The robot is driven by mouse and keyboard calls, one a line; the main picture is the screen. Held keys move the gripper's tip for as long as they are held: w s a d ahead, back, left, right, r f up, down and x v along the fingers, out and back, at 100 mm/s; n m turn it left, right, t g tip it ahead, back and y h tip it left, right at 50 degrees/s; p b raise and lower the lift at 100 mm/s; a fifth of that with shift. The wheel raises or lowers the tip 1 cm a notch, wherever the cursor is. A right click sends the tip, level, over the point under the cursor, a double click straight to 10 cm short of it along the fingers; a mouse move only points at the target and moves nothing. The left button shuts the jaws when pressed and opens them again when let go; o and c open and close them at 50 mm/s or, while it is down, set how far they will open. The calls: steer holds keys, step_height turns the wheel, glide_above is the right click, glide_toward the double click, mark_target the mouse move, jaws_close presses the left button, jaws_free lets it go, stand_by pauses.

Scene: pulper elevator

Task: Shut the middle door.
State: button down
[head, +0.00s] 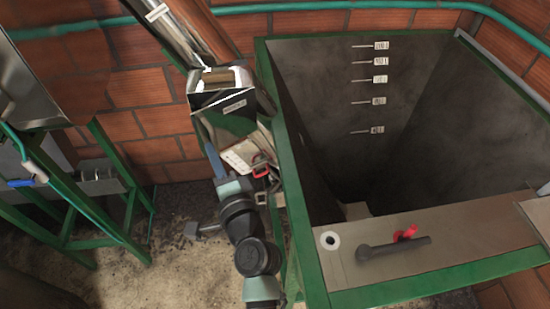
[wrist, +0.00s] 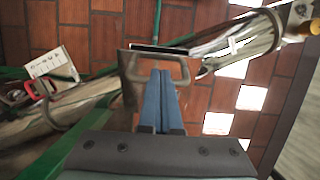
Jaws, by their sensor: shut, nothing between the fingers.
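On the slanted elevator tube, a dark metal door flap (head: 223,107) with a small label plate stands out from a rectangular opening (head: 217,80). The label is too small to read surely; I take this as the middle door. In the wrist view, a metal loop handle (wrist: 187,68) lies around or just beyond the fingertips. My gripper (head: 208,142) is just below the flap in the head view. Its blue fingers are together and empty in the wrist view (wrist: 162,73). Whether they touch the flap or handle, I cannot tell.
A deep green-framed hopper (head: 330,120) fills the right side. A white sign (head: 238,156) and red-handled latches (head: 260,169) sit lower on the tube. A green stand (head: 105,225) is at left. The brick wall is behind; some floor (head: 170,265) is bare.

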steer(key=w+a, duration=0.3)
steer(key=shift+w+a, duration=0.25)
steer(key=shift+w, duration=0.05)
stand_by(1.5)
